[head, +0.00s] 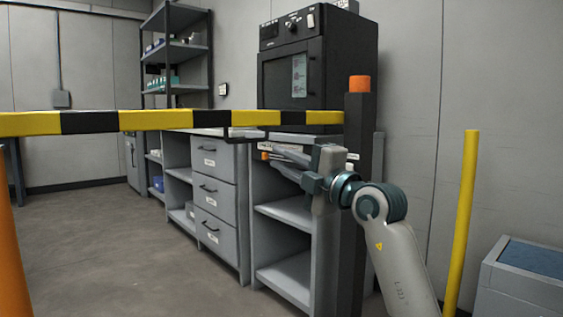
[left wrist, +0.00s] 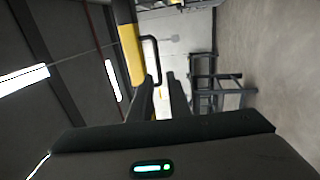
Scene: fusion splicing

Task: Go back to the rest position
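My left gripper (head: 275,157) shows in the head view, right of centre, in front of the grey cabinet and a little below the striped bar. Its two fingers point left with a gap between them. In the left wrist view the left gripper (left wrist: 160,80) has its fingers apart with nothing between them. The yellow and black barrier bar (head: 147,120) crosses the head view level, with a black loop handle (head: 228,136) under it. The bar (left wrist: 131,52) and its handle (left wrist: 157,58) show beyond the fingers in the left wrist view, apart from them. My right gripper is not in view.
A dark post with an orange top (head: 359,84) stands at the bar's right end. Behind are a grey drawer cabinet (head: 215,190), a black oven-like machine (head: 310,75) and a shelf rack (head: 177,50). A yellow pole (head: 462,220) stands at right. Floor at left is clear.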

